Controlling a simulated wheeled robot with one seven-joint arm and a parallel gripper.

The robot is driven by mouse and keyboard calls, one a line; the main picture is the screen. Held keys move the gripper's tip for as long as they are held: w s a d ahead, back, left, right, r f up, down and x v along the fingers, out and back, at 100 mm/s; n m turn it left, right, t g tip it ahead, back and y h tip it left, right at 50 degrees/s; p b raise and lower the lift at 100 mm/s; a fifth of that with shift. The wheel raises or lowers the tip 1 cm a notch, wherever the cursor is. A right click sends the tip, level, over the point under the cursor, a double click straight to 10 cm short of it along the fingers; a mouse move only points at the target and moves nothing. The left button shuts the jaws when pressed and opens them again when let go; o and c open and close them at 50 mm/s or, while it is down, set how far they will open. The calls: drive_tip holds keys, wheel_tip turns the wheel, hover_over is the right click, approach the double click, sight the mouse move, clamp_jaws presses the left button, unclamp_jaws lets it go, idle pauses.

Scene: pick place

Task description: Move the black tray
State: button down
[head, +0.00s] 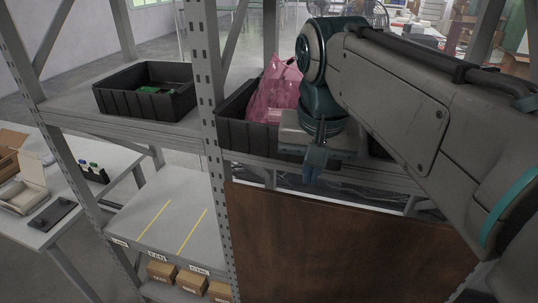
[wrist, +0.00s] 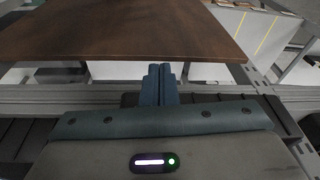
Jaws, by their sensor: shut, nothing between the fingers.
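The left black tray (head: 112,104) holds a green circuit board (head: 150,90). The middle black tray (head: 238,137) holds a pink plastic bag (head: 277,88) and is partly hidden by a post and my arm. My gripper (head: 313,178) points down in front of the shelf edge, just right of the bag, and holds nothing. Its fingers (wrist: 159,84) are together in the wrist view. Dark ribbed tray-like walls (wrist: 22,122) show behind the gripper body there.
A perforated metal post (head: 207,90) stands between the two trays. A brown panel (head: 330,240) sits below the shelf edge near my gripper. A lower shelf (head: 155,220) with yellow lines is bare, above cardboard boxes (head: 190,284). A white table (head: 75,190) is at the left.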

sight(273, 153)
drive_tip(key=w+a+r+m+g+b, duration=0.2)
drive_tip(key=w+a+r+b, duration=0.1)
drive_tip(key=a+r, duration=0.45)
drive_tip(key=shift+m, duration=0.3)
drive_tip(key=w+f, duration=0.1)
drive_tip(key=f, duration=0.1)
drive_tip(key=d+f, duration=0.1)
drive_tip(key=f, duration=0.2)
drive_tip(key=w+f, duration=0.1)
drive_tip(key=f, duration=0.2)
drive_tip(key=shift+w+d+f, duration=0.15)
drive_tip(key=shift+w+f, duration=0.05)
drive_tip(key=shift+w, duration=0.1)
drive_tip(key=shift+w+d+p, duration=0.15)
drive_tip(key=shift+w+p, duration=0.15)
drive_tip(key=shift+w+d+p, duration=0.4)
drive_tip(key=shift+w+p, duration=0.05)
drive_tip(key=shift+w, duration=0.45)
drive_tip(key=shift+w+d+p, duration=0.4)
drive_tip(key=shift+w, duration=0.45)
drive_tip(key=shift+s, duration=0.1)
